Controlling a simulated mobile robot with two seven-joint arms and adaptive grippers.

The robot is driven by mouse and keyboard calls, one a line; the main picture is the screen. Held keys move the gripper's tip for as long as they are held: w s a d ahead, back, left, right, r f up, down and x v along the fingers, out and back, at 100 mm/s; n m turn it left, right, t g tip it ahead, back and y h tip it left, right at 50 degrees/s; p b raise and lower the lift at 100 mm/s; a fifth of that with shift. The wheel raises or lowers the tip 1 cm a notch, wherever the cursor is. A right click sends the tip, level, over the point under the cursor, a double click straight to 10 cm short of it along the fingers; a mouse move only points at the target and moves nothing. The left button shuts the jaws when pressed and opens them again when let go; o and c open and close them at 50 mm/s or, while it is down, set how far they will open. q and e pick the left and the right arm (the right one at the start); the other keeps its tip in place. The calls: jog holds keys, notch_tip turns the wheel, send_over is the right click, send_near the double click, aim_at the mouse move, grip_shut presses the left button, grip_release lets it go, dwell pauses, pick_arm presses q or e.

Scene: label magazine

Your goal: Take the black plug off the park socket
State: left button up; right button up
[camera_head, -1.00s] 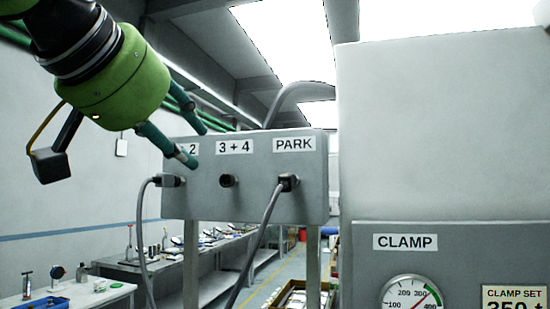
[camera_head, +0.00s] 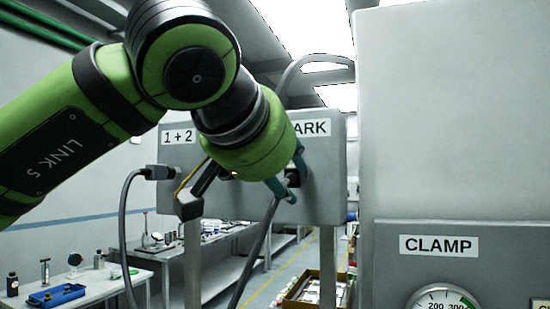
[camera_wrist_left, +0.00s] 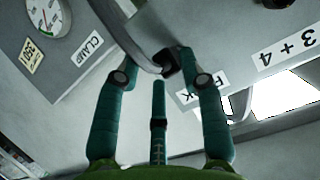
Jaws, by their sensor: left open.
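The black plug (camera_head: 292,180) sits in the park socket on the grey socket box (camera_head: 325,200), partly hidden by my fingers. Its grey cable (camera_head: 262,245) hangs down. My left gripper (camera_head: 293,178) is at the plug, its fingers partly overlapping it in the head view. In the left wrist view the picture is upside down; the plug (camera_wrist_left: 169,62) lies between the open fingers (camera_wrist_left: 157,62), nearer the right one, and its cable bends away beside it. Whether a finger touches it I cannot tell. My right gripper is not in view.
Another plug (camera_head: 158,172) with a grey cable is in the 1 + 2 socket. My left arm hides the 3 + 4 socket in the head view. The large grey clamp cabinet (camera_head: 450,130) stands close on the right. Benches with small tools are behind at the lower left.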

pick_arm(q)
jog(key=shift+s, duration=0.2)
jog(key=shift+c, duration=0.4)
jog(key=shift+w, duration=0.1)
jog(key=c, duration=0.7)
grip_shut()
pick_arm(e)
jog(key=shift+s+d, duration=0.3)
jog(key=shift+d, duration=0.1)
pick_arm(q)
jog(key=shift+s+a, duration=0.1)
jog(key=shift+s, duration=0.1)
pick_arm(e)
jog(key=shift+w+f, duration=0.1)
pick_arm(q)
jog(key=shift+s+a, duration=0.15)
jog(key=shift+s, duration=0.3)
jog(key=shift+s+a+b, duration=0.25)
jog(key=shift+s+b, duration=0.05)
jog(key=shift+s, duration=0.55)
jog(key=shift+s+a+b, duration=0.25)
jog(key=shift+s, duration=0.55)
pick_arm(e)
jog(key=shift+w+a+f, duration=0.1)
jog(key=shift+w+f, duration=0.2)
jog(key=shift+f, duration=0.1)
